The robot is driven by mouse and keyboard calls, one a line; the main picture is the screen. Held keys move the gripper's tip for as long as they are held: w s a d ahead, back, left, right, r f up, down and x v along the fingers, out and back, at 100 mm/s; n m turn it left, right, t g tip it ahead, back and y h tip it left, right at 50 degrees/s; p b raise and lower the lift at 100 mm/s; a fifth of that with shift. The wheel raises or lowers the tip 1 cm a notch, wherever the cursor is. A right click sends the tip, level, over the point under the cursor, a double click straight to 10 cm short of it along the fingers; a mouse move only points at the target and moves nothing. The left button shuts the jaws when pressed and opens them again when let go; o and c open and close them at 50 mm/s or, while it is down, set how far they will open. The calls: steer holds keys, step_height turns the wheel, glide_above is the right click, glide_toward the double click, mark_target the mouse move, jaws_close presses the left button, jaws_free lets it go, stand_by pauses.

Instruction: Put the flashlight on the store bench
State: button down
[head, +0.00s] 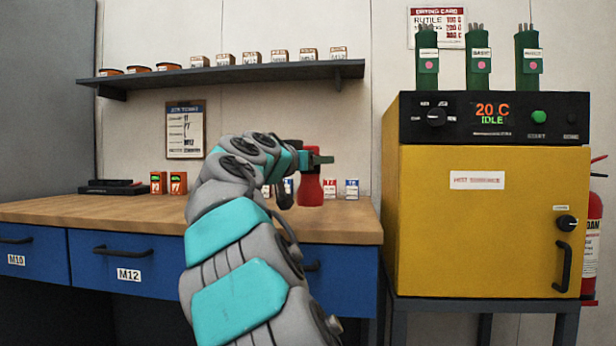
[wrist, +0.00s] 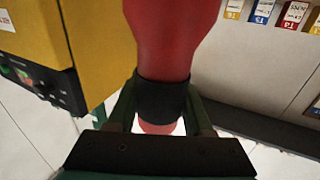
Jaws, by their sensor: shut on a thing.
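The flashlight is red, with a black band, and shows in the head view (head: 310,190) and large in the wrist view (wrist: 170,40). My gripper (head: 320,160) is shut on it around the black band, also seen in the wrist view (wrist: 160,108). The flashlight hangs below the gripper, roughly upright. A wooden-topped bench (head: 110,209) with blue drawers stands at left. In the head view the flashlight appears before the bench's right end; I cannot tell whether it is over the top. My arm hides part of the bench.
A yellow oven (head: 480,225) stands right of the bench, with green canisters (head: 478,60) on it. Small labelled boxes (head: 351,189) line the bench's back right. Orange boxes (head: 177,183) and a black tray (head: 112,188) are at back left. A shelf (head: 220,75) hangs above.

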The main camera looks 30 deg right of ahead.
steer(key=w+d+f, duration=0.1)
steer(key=w+f, duration=0.3)
steer(key=w, duration=0.2)
steer(key=shift+w+d+p, duration=0.2)
steer(key=shift+w+p, duration=0.05)
steer(key=shift+p, duration=0.05)
stand_by(0.4)
steer(key=shift+f, duration=0.15)
steer(key=shift+c, duration=1.5)
jaws_free()
steer(key=shift+a, duration=0.1)
steer(key=b+v, duration=0.1)
steer(key=v, duration=1.1)
